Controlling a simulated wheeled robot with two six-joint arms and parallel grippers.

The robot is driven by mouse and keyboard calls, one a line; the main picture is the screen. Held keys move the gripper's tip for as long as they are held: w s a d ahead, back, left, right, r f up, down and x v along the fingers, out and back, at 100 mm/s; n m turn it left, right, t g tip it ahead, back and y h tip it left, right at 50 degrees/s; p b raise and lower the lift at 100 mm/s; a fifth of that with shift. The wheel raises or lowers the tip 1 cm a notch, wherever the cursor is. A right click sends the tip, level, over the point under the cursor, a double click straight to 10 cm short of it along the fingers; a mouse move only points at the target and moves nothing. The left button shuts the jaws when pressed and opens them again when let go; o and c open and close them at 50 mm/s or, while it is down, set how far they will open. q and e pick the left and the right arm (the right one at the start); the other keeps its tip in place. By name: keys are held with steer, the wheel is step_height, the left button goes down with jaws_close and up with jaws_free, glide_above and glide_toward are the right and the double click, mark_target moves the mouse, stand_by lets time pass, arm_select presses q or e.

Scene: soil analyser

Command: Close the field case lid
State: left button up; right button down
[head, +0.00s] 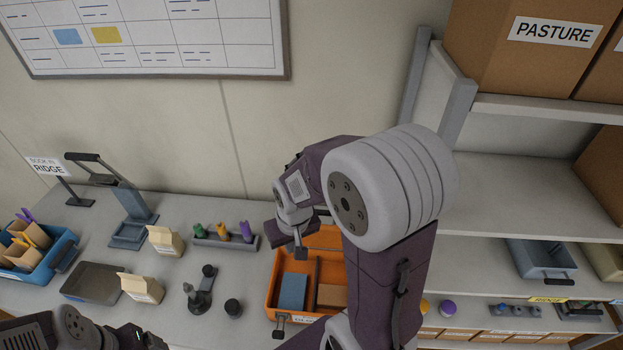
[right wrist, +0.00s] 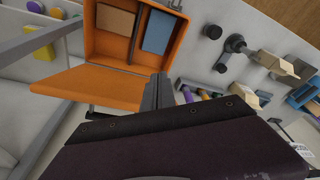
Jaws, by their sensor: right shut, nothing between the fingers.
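The orange field case (head: 272,296) stands on the bench with its lid (head: 326,238) open at the back. A blue block (head: 293,291) and a brown block (head: 331,296) lie inside, split by a divider. My right gripper (head: 301,252) is shut and empty, over the back left of the case by the lid. In the right wrist view its fingers (right wrist: 158,92) are beside the edge of the open lid (right wrist: 90,84); I cannot tell whether they touch. My right arm hides the case's right side. My left gripper (head: 140,338) is at the bottom left edge, partly cut off; its jaws are unclear.
Left of the case are a rack of coloured-top pieces (head: 225,241), a dark stand (head: 200,300), a black knob (head: 233,308), paper bags (head: 141,288), a grey tray (head: 94,283) and a blue bin (head: 66,244). Shelves (head: 530,195) rise at right; a wall is behind.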

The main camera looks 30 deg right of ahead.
steer(key=w+d+r+m+h+p, duration=0.25)
steer(key=w+d+r+m, duration=0.45)
steer(key=d+r, duration=0.65)
arm_select(q)
step_height(320, 180, up, 7)
steer(key=p, duration=0.3)
steer(key=shift+w+a+r, duration=0.2)
steer(key=shift+a, duration=0.1)
arm_select(e)
step_height(320, 180, down, 13)
steer(key=shift+w+n+y, duration=0.3)
steer(key=shift+y, duration=0.05)
arm_select(q)
steer(key=shift+d, duration=0.15)
arm_select(e)
steer(key=shift+w+d, duration=0.1)
steer(key=shift+d, duration=0.1)
